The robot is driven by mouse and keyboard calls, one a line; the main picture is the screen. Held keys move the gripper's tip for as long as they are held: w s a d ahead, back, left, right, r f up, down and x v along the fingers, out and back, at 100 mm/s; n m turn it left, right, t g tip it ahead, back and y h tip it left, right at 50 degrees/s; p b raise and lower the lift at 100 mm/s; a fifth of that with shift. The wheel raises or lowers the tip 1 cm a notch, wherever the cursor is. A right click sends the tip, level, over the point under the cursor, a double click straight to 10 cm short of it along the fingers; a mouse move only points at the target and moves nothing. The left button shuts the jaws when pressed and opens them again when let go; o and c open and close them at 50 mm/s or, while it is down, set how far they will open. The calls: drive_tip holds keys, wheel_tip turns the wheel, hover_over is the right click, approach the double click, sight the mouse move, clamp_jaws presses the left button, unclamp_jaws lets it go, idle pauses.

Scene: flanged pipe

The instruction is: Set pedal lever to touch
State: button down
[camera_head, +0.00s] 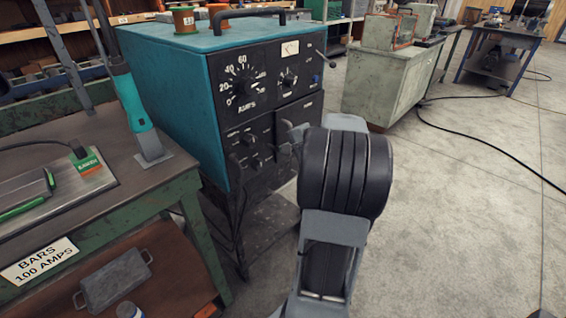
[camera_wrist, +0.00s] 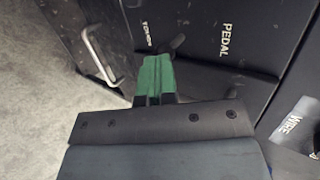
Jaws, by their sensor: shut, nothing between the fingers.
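The teal welding machine (camera_head: 165,95) has a black front panel with an AMPS dial and several small controls. In the wrist view, the panel shows the word PEDAL (camera_wrist: 227,40) and a smaller label (camera_wrist: 147,33) that seems to read TOUCH. A small dark lever (camera_wrist: 177,42) sticks out between these two labels. My gripper (camera_wrist: 156,62) has green fingers, shut and empty, just below the lever in the picture. Whether the fingertips touch the lever I cannot tell. In the head view my arm hides the fingers and that part of the panel.
A metal handle (camera_wrist: 100,55) stands out at the panel's left in the wrist view. In the head view, a green-framed workbench (camera_head: 130,195) with a teal-handled tool (camera_head: 133,100) is at left. A grey-green cabinet (camera_head: 385,85) stands behind. The floor at right is open, crossed by cables.

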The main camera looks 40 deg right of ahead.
wheel_tip(320, 180, down, 2)
drive_tip(key=t+b, duration=0.2)
drive_tip(key=b, duration=0.2)
drive_tip(key=shift+s+y+b, duration=0.1)
drive_tip(key=shift+y+b, duration=0.2)
drive_tip(key=shift+b, duration=0.1)
drive_tip(key=shift+r, duration=0.2)
drive_tip(key=shift+r+p, duration=0.45)
drive_tip(key=shift+r, duration=0.1)
drive_tip(key=f+p+v, duration=0.1)
drive_tip(key=p+v, duration=0.2)
drive_tip(key=v, duration=1.1)
drive_tip(key=shift+s, duration=0.25)
drive_tip(key=shift+f, duration=0.1)
